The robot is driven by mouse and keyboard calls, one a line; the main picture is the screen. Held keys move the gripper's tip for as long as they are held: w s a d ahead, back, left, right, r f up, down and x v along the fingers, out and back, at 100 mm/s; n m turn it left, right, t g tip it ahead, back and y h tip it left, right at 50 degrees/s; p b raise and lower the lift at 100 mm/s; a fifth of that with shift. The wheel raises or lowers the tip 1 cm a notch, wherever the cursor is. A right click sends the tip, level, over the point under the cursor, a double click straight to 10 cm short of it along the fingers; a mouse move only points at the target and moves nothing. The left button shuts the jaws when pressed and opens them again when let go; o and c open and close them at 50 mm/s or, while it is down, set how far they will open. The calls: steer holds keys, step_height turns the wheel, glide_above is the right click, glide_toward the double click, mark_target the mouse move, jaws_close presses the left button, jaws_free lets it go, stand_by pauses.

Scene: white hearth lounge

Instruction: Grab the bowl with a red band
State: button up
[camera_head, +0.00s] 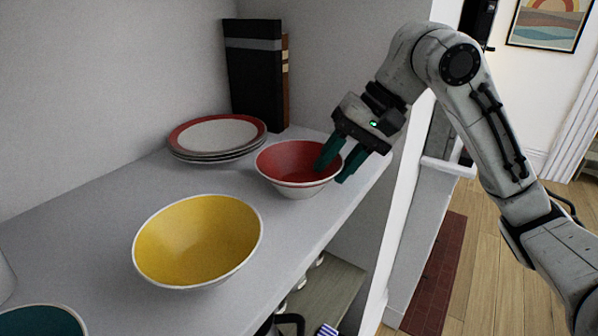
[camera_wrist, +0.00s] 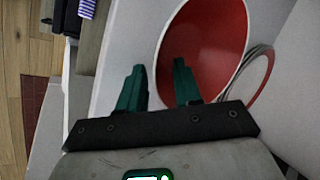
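The bowl with a red inside (camera_head: 296,163) and a white outside stands upright on the grey shelf. My gripper (camera_head: 338,167) is over its right rim, with one teal finger inside the bowl and the other outside. The fingers are apart, with a gap between them. In the wrist view the red bowl (camera_wrist: 208,45) fills the upper middle, and my open gripper (camera_wrist: 160,85) has one finger over its red inside and the other left of it. Whether either finger touches the bowl wall I cannot tell.
A yellow bowl (camera_head: 198,240) stands in front on the shelf (camera_head: 95,215). A stack of red-rimmed plates (camera_head: 217,135) lies behind, near dark books (camera_head: 254,75). Part of a teal bowl (camera_head: 42,322) shows at lower left. A lower shelf (camera_head: 325,290) holds small items.

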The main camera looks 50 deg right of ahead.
jaws_close()
steer(key=shift+r, duration=0.1)
stand_by(0.7)
